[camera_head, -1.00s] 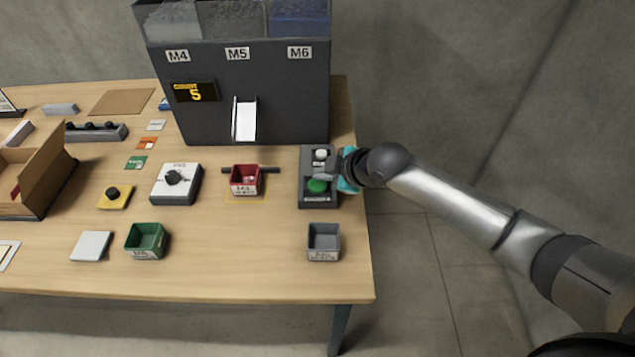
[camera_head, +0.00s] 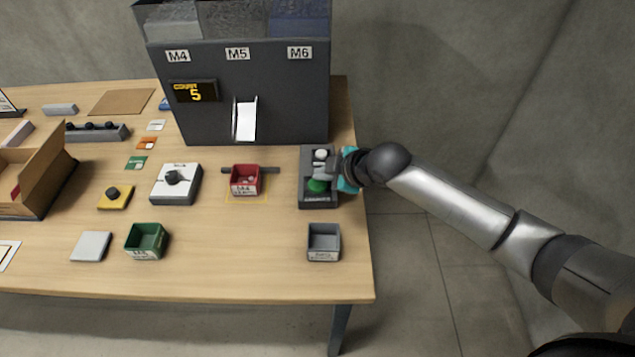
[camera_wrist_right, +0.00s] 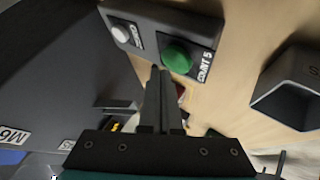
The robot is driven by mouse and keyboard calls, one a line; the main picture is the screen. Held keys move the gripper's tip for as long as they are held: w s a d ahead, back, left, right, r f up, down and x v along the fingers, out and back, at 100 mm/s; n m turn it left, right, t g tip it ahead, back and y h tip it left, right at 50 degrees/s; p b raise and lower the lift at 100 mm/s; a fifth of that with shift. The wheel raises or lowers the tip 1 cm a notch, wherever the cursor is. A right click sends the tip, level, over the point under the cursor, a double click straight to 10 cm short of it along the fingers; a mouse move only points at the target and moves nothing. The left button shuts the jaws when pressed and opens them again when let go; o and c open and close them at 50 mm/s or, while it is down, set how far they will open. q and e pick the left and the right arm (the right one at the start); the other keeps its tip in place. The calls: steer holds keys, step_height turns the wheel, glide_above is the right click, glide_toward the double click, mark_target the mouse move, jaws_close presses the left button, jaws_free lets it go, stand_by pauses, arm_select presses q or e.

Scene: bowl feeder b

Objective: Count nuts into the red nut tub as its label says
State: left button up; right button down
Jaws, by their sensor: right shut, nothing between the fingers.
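The red nut tub (camera_head: 244,187) stands in a yellow outline below the feeder's chute (camera_head: 246,119). Small pale pieces show inside it, but I cannot count them, and its label is too small to read. My right gripper (camera_head: 322,171) is shut and empty, over the control box (camera_head: 306,199). In the right wrist view its fingertips (camera_wrist_right: 161,72) are close to the green button (camera_wrist_right: 178,55), marked "COUNT 5"; I cannot tell whether they touch it. A white button (camera_wrist_right: 121,34) is on the same box.
The feeder (camera_head: 255,80) has bins labelled M4, M5 and M6. A grey tub (camera_head: 323,253) stands below the control box, and a green tub (camera_head: 146,252) is further left. A white dial box (camera_head: 177,194) is left of the red tub. The front middle of the table is clear.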

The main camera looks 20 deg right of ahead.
mark_target(322, 186)
steer(key=shift+f, duration=0.15)
steer(key=shift+f, duration=0.3)
steer(key=shift+f, duration=0.5)
stand_by(1.1)
steer(key=shift+r+p, duration=0.85)
step_height(322, 186, up, 5)
steer(key=p, duration=0.5)
steer(key=shift+r+p, duration=0.15)
steer(key=shift+p, duration=0.15)
